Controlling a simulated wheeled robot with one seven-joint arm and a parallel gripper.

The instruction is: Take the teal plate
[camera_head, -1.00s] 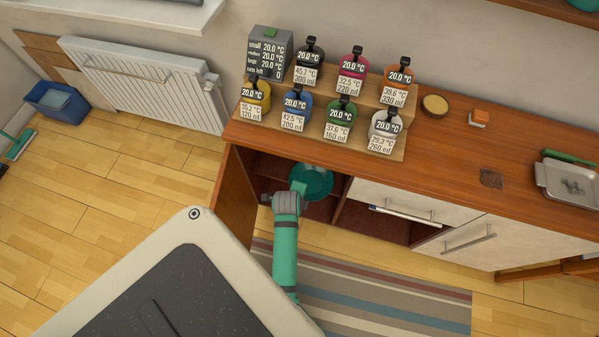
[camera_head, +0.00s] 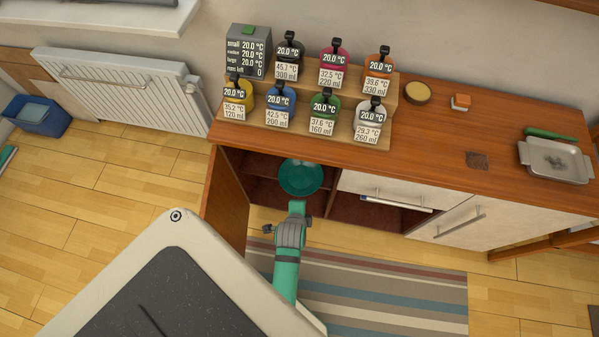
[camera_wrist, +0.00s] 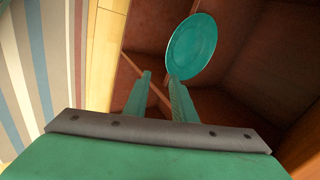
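The teal plate (camera_head: 300,177) is a round dish inside the open left compartment of the cabinet, near its front. Its face is toward the head camera, and what it rests on is unclear. My gripper (camera_head: 296,204) is just in front of the plate's near side. In the wrist view the plate (camera_wrist: 193,45) lies beyond the fingertips, mostly past the right one. The two teal fingers of my gripper (camera_wrist: 159,76) are apart with a gap between them. The right fingertip overlaps the plate's near edge; whether it touches is unclear.
The open wooden door (camera_head: 228,200) stands left of the compartment. A divider and a white drawer front (camera_head: 400,192) are to the right. Bottles on a stepped wooden stand (camera_head: 300,135) occupy the counter above. A striped rug (camera_head: 380,290) covers the floor in front.

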